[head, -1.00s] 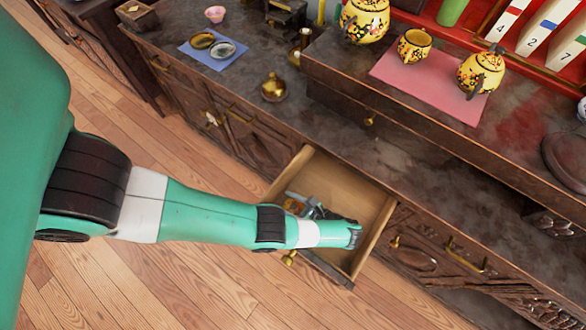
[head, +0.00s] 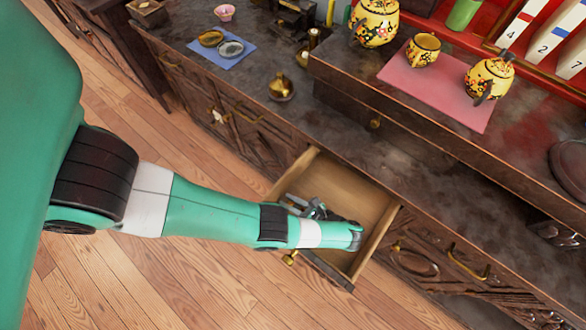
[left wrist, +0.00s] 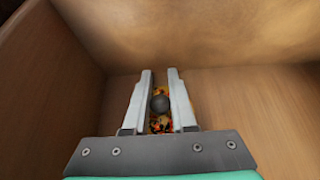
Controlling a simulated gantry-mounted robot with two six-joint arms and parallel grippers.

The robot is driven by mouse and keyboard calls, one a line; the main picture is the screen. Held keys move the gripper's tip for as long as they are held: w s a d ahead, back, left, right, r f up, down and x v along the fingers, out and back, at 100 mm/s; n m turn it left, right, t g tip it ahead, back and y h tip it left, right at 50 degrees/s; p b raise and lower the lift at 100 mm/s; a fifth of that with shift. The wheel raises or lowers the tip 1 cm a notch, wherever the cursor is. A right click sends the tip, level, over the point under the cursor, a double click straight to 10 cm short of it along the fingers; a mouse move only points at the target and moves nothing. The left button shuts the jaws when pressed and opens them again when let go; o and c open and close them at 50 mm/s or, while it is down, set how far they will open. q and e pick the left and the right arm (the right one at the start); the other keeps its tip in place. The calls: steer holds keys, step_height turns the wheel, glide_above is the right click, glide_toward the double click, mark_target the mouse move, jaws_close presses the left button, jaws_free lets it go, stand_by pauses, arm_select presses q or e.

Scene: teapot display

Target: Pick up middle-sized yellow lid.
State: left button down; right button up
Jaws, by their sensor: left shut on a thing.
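My left gripper (head: 302,203) reaches into the open wooden drawer (head: 372,193). In the left wrist view the gripper (left wrist: 160,80) has its two fingers on either side of a yellow lid (left wrist: 160,124) with dark and orange patterning and a dark round knob (left wrist: 160,103). The fingers are shut on it. The drawer's inner walls (left wrist: 245,95) surround the fingers in that view. The lid's size is hard to judge, and my fingers hide its sides. In the head view I cannot make out the lid. My right gripper is not in view.
A brass pot (head: 281,87) and a blue mat (head: 221,53) lie on the lower counter.

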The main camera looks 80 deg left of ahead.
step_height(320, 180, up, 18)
steer(key=p, duration=1.7)
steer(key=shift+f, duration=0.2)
